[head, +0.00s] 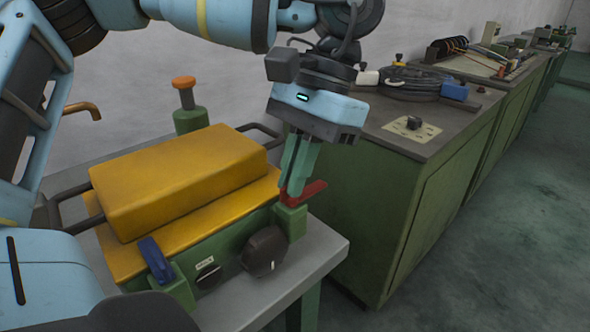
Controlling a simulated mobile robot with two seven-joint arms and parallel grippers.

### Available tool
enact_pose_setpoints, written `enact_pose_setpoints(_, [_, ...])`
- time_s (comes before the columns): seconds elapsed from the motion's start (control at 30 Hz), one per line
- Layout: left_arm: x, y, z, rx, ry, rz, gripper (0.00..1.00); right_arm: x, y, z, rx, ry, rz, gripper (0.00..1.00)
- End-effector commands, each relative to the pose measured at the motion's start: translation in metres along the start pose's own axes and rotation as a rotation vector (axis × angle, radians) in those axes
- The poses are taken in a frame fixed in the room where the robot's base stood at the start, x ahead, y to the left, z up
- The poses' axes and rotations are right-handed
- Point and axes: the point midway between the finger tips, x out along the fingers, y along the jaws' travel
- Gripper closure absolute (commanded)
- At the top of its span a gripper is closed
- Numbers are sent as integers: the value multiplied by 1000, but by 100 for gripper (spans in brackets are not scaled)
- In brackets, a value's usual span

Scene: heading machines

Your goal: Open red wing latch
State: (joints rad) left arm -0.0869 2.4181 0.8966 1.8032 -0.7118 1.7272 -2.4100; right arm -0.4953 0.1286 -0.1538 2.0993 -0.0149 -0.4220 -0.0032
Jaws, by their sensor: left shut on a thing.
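The red wing latch (311,190) sits on top of a green block at the right front corner of the green machine (226,250) with the yellow cover. Its red wing points to the right. My left gripper (290,192) reaches down from above, its green fingers closed on the latch near its left part. The fingers hide some of the latch. My right gripper is not in view.
The yellow cover (175,180) lies left of the latch. A blue wing latch (156,258) and a black knob (264,250) are on the machine's front. A grey table (320,258) carries the machine. Green cabinets (365,210) stand behind right, with a coiled black cable (412,84) on top.

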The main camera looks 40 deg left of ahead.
Motion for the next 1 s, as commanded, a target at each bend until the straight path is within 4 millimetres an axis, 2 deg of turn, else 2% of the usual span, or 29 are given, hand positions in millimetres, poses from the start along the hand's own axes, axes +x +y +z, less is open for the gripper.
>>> enact_pose_setpoints(0.03, [7,0,-1,6,-17,-4,100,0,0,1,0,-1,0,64])
enact_pose_setpoints(0.33, [7,1,-1,8,-17,-3,100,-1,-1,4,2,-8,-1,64])
enact_pose_setpoints(0.4, [7,1,-1,8,-17,-3,88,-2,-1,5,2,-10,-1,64])
enact_pose_setpoints(0.53, [7,0,0,7,-17,-4,73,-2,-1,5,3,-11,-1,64])
enact_pose_setpoints(0.83, [3,0,0,5,-9,-3,73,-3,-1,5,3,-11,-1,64])
enact_pose_setpoints(1.0, [-14,0,-1,4,-5,-2,73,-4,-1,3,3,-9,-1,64])
